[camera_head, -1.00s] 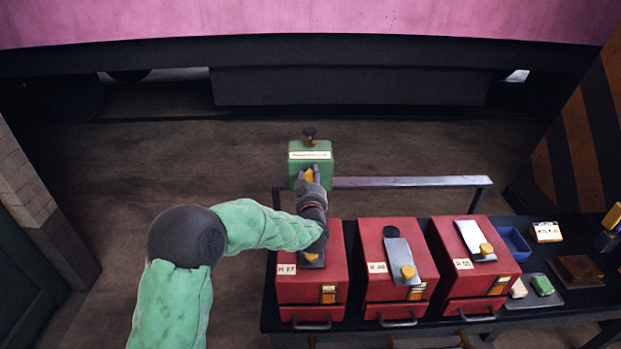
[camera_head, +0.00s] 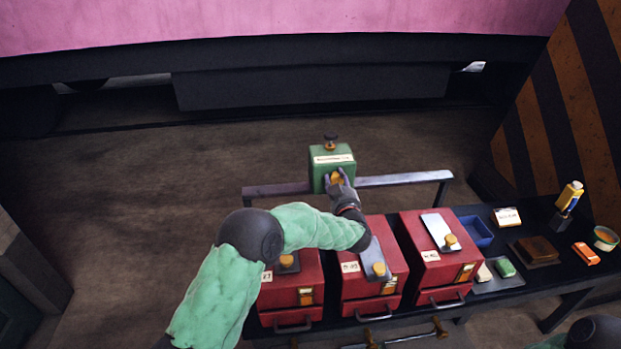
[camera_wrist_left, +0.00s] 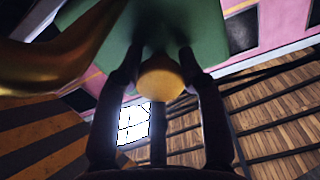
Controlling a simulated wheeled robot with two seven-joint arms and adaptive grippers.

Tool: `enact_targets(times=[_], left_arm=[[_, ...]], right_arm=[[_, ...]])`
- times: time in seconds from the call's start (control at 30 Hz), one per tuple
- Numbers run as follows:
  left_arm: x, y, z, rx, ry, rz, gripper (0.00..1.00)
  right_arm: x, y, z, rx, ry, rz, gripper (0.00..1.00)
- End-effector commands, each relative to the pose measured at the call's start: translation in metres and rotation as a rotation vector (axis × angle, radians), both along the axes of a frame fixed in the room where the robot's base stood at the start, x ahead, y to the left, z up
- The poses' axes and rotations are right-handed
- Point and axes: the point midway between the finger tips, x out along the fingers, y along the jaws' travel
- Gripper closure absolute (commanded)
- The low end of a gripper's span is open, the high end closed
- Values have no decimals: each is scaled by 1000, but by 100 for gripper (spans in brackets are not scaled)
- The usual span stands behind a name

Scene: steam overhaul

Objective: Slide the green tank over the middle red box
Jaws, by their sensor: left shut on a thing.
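The green tank (camera_head: 331,158), with a pale label and a dark knob on top, sits at the grey rail behind the red boxes. My left gripper (camera_head: 338,182) is shut on the yellow knob on the tank's near side. The left wrist view shows the yellow knob (camera_wrist_left: 161,80) between the fingers, against the green tank (camera_wrist_left: 185,32). The middle red box (camera_head: 372,287) stands on the dark bench, its top partly hidden by my left arm. In the head view the tank appears left of that box's centre. My right gripper is out of view.
The left red box (camera_head: 291,292) and right red box (camera_head: 440,266) flank the middle one. The rail (camera_head: 405,179) runs on to the right of the tank, with nothing seen on it there. A blue bin (camera_head: 475,232) and several small items lie on the bench's right.

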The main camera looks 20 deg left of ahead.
Motion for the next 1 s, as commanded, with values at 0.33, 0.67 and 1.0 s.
enact_targets(times=[0.33,0.67,1.0], left_arm=[[33,-55,-1,1,2,-3,100],[41,-67,-1,0,1,-1,100],[41,-67,-1,0,2,0,47]], right_arm=[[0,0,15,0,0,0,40],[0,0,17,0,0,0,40],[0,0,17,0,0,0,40]])
